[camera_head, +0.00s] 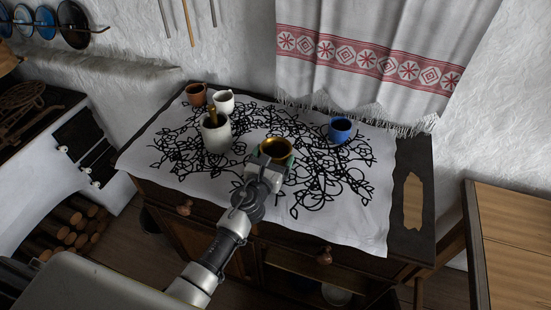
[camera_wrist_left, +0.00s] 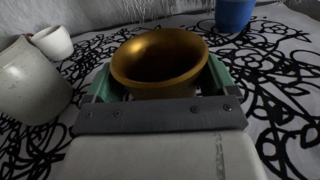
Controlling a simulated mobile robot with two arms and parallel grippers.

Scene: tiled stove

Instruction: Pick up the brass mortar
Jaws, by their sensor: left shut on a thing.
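The brass mortar (camera_head: 277,147) is a golden bowl-shaped vessel with a wide open mouth. It is near the middle of the cloth-covered cabinet top. In the left wrist view the mortar (camera_wrist_left: 160,62) is upright between the green fingers of my left gripper (camera_wrist_left: 155,85). My left gripper (camera_head: 274,160) is shut on it from the front. The mortar's base is hidden behind the gripper, so I cannot tell whether it touches the cloth. My right gripper is not in view.
A pale grey pot (camera_head: 216,135) holding a brass-coloured utensil stands left of the mortar. A white cup (camera_head: 223,103) and a brown cup (camera_head: 196,95) stand behind it. A blue cup (camera_head: 340,130) stands at the right. A wooden board (camera_head: 413,202) lies at the cabinet's right edge.

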